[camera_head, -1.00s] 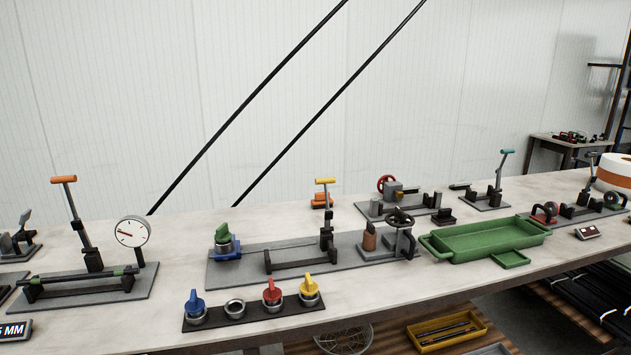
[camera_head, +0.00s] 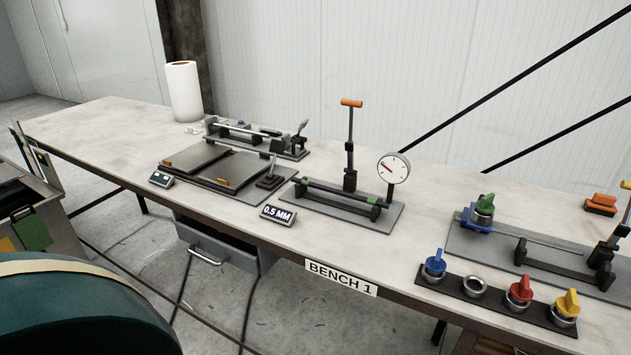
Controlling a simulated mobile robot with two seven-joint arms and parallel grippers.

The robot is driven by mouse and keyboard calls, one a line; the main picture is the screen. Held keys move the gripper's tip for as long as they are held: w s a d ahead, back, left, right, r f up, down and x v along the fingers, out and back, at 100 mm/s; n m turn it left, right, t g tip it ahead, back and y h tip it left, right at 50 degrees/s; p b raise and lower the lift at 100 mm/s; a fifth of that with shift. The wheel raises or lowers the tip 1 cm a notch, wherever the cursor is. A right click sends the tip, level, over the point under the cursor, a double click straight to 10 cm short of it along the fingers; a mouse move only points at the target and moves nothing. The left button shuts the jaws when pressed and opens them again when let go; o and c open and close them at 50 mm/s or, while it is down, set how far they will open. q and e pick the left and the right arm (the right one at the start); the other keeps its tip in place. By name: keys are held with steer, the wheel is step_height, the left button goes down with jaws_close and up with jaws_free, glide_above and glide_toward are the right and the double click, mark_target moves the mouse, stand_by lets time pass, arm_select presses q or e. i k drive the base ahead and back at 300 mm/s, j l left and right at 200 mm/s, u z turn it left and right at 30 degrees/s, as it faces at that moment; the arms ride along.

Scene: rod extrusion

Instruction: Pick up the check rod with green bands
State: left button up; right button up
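The check rod with green bands (camera_head: 338,193) is a dark rod with a green band near each end. It lies level across the dark supports of a grey fixture (camera_head: 322,206) in the middle of the bench. An orange-handled lever (camera_head: 350,140) and a round white dial gauge (camera_head: 393,168) stand on the same fixture, behind and to the right of the rod. Neither of my grippers shows in the view.
The bench (camera_head: 110,125) carries a "0.5 MM" sign (camera_head: 278,214), grey plates (camera_head: 238,168) to the left, a white roll (camera_head: 183,92) at the back and a rack of coloured knobs (camera_head: 492,301) at the right. An open drawer (camera_head: 222,247) juts out below. A dark green rounded object (camera_head: 75,310) fills the lower left.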

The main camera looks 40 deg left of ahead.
mark_target(314, 185)
steer(key=i+j+u, duration=0.2)
steer(key=j+u, duration=0.15)
steer(key=i+j+u, duration=0.4)
steer(key=k+z, duration=0.1)
steer(key=z, duration=1.5)
steer(key=u, duration=1.55)
